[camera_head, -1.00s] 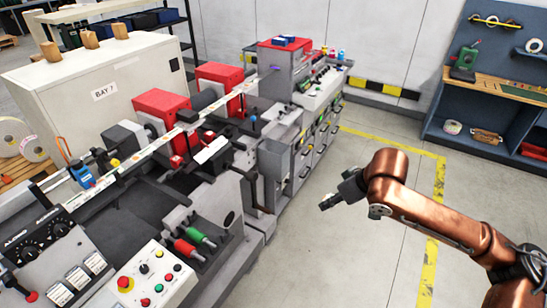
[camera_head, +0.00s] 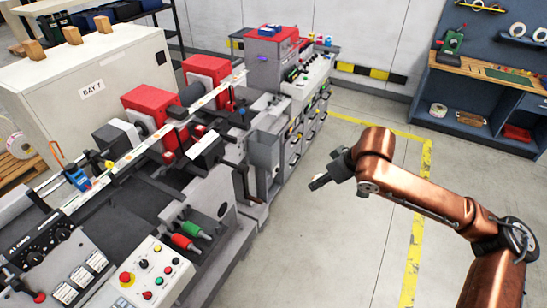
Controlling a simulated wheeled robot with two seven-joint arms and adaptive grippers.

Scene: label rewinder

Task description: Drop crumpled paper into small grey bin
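My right gripper (camera_head: 319,182) is at the end of the copper arm coming in from the right. It hangs over open floor, to the right of the machine and apart from it. A small pale patch shows at its fingers, too small to identify as crumpled paper. I cannot tell whether the fingers are open or shut. A grey box-like compartment (camera_head: 264,155) stands at the machine's right side. I cannot tell whether it is the small grey bin. No crumpled paper is clearly visible elsewhere. My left gripper is not in view.
The label rewinder (camera_head: 215,190) fills the left, with a button panel (camera_head: 145,278) in front and a white cabinet (camera_head: 95,85) behind. A blue workbench (camera_head: 470,90) stands at the back right. Clear floor with a yellow line (camera_head: 420,200) lies between.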

